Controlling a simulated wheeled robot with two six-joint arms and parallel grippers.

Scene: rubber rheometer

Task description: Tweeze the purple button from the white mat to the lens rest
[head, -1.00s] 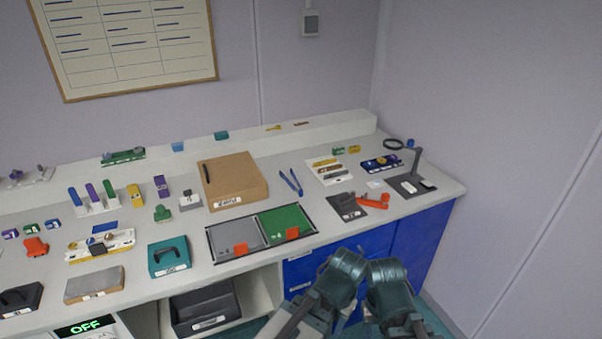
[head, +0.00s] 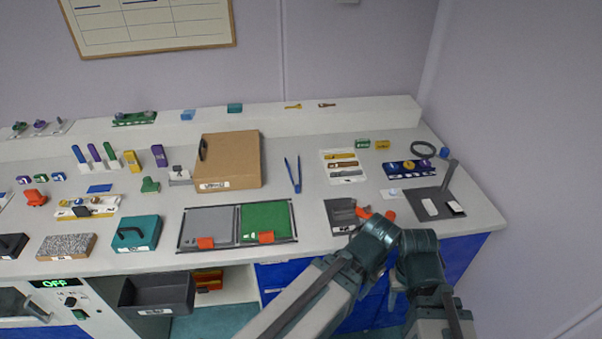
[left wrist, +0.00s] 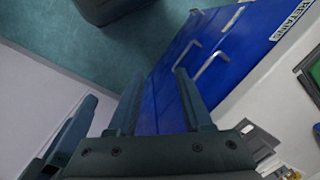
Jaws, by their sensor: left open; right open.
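A small white mat (head: 393,194) lies at the right of the bench; a tiny dot shows on it, too small to name its colour surely. Blue tweezers (head: 293,175) lie spread in the middle of the bench, right of the cardboard box. I cannot surely tell which item is the lens rest; a dark blue holder (head: 408,168) with yellow and purple round pieces stands behind the mat. My left gripper (left wrist: 158,92) is open and empty, over the floor beside the blue cabinets. My right gripper (head: 397,281) is open, low at the bench front, partly hidden by my arm links.
A dark stand (head: 436,203) with an upright post is right of the mat. A grey and green tray (head: 209,225), a cardboard box (head: 229,160) and a white card with strips (head: 343,181) occupy the middle. An orange item (head: 364,212) lies near the front edge. Bench around the tweezers is clear.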

